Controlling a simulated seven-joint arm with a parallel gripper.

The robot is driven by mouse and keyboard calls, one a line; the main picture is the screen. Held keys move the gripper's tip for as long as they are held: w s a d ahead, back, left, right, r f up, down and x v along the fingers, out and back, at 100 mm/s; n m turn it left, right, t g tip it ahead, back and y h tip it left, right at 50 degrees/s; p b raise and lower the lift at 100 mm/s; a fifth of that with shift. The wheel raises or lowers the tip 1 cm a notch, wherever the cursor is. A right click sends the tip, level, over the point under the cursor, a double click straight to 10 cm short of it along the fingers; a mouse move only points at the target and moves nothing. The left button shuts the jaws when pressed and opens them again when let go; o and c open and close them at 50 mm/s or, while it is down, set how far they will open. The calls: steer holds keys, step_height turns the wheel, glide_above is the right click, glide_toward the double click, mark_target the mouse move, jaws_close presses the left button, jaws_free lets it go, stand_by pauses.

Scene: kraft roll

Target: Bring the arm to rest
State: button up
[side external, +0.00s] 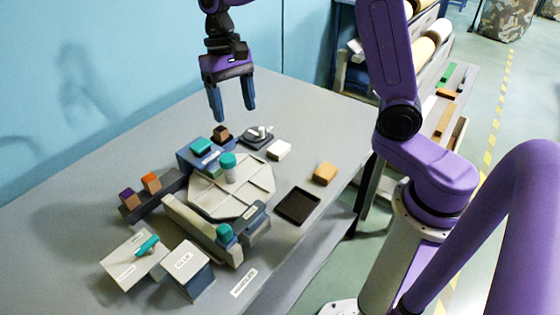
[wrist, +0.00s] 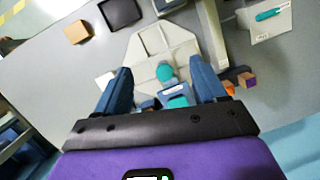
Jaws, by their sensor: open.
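My gripper (side external: 232,103) is raised above the back part of the table, with its two blue fingers apart and nothing between them. In the wrist view my gripper (wrist: 165,85) is open too, with the table below it. The fingers touch nothing in the side view. The grey table (side external: 322,112) lies below with the work pieces on it.
A pale octagonal plate (side external: 205,198) carries a teal-topped cylinder (side external: 228,168). Around it stand a blue block (side external: 190,157), a white block (side external: 279,150), a tan block (side external: 325,173), a black tray (side external: 283,207) and labelled boxes (side external: 185,262). The air around my gripper is clear.

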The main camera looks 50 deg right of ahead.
steer(key=s+d+f+n+t, duration=0.1)
steer(key=s+d+n, duration=0.1)
steer(key=s+n, duration=0.5)
steer(key=s+d+f+n+t, duration=0.1)
steer(key=s+n, duration=0.7)
steer(key=s, duration=1.1)
steer(key=shift+d+f+t+h, duration=0.35)
steer(key=shift+d+f, duration=0.35)
steer(key=shift+d, duration=0.5)
